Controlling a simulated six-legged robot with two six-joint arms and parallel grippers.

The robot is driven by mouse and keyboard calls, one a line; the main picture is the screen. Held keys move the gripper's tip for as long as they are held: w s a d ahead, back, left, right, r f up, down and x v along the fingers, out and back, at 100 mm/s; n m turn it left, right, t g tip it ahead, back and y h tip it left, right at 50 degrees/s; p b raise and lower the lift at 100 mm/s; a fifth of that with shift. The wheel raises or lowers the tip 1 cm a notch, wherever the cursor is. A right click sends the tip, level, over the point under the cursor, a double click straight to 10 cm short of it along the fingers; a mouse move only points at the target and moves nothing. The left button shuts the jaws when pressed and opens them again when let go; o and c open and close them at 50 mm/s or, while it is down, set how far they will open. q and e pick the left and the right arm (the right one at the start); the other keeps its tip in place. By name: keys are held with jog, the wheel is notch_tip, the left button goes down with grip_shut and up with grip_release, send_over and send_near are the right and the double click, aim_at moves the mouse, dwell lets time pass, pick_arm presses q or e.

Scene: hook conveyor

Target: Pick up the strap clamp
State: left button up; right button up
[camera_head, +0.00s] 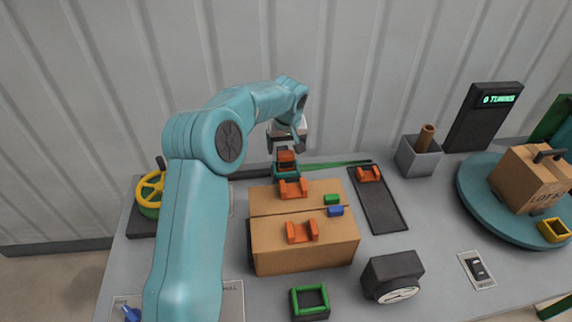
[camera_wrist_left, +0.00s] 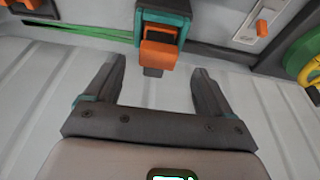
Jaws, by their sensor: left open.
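The strap clamp (camera_head: 286,166) is a teal body with an orange lever, at the back of the bench behind the cardboard box. In the left wrist view the clamp (camera_wrist_left: 163,28) is at the top centre, just beyond my fingertips. A green strap (camera_head: 335,164) runs to the right from it. My left gripper (camera_head: 287,146) is above and behind the box, close to the clamp. In the wrist view my left gripper (camera_wrist_left: 158,68) has its two dark fingers spread apart with nothing between them. My right gripper is in no view.
The cardboard box (camera_head: 305,249) carries orange brackets (camera_head: 302,231), a green block (camera_head: 331,199) and a blue block (camera_head: 335,211). A dark tray (camera_head: 382,212) lies right of it. A yellow handwheel (camera_head: 150,188) stands left. A gauge (camera_head: 392,276) and green square frame (camera_head: 310,300) are in front.

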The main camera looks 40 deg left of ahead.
aim_at(286, 153)
pick_arm(q)
jog(key=shift+x, duration=0.85)
jog(key=shift+w+d+f, duration=0.1)
jog(key=shift+d+f, duration=0.05)
jog(key=shift+f, duration=0.4)
jog(key=x, duration=0.1)
jog(key=b+x, duration=0.1)
jog(key=x, duration=0.2)
jog(key=shift+w+a+f, duration=0.2)
jog(key=shift+a+f, duration=0.05)
jog(key=shift+a, duration=0.15)
jog(key=shift+d+r, duration=0.15)
jog(key=shift+d, duration=0.1)
jog(key=shift+s+a, duration=0.1)
jog(key=shift+a, duration=0.1)
jog(key=c, duration=1.1)
jog(key=shift+d, duration=0.1)
